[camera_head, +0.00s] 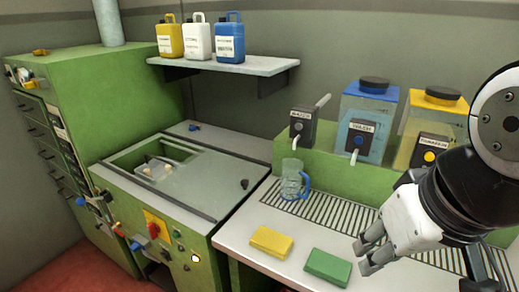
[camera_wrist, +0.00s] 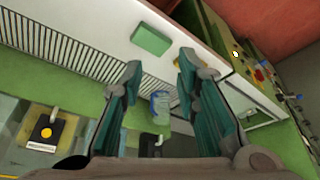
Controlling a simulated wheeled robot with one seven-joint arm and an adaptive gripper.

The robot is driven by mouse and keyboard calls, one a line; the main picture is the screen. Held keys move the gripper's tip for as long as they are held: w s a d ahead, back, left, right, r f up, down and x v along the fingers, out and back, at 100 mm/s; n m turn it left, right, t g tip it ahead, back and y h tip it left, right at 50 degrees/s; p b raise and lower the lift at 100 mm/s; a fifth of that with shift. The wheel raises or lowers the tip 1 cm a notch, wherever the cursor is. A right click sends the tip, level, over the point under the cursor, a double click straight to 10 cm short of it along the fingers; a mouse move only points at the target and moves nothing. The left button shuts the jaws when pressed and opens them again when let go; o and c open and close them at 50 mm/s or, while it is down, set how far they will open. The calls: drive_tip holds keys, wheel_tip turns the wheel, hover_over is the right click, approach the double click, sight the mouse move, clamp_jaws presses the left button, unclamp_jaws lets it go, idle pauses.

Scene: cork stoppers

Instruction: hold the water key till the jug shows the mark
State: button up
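The clear jug (camera_head: 291,178) with a blue handle stands upright on the counter below the spout of the left black dispenser box (camera_head: 302,127). It also shows between my fingers in the wrist view (camera_wrist: 160,106), farther off. The middle box (camera_head: 361,138) has a blue button and the right box (camera_head: 430,152) a yellow one. The labels are too small to read surely, so I cannot tell which key is for water. No mark or water level can be made out on the jug. My gripper (camera_head: 366,256) is open and empty, above the counter's front right, apart from jug and boxes.
A yellow block (camera_head: 271,242) and a green block (camera_head: 328,267) lie on the counter's front. A slatted drain grate (camera_head: 335,212) runs behind them. A blue-lidded tank (camera_head: 368,105) and a yellow-lidded tank (camera_head: 440,112) stand at the back. Green machinery fills the left.

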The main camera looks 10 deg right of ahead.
clamp_jaws()
idle(1.1)
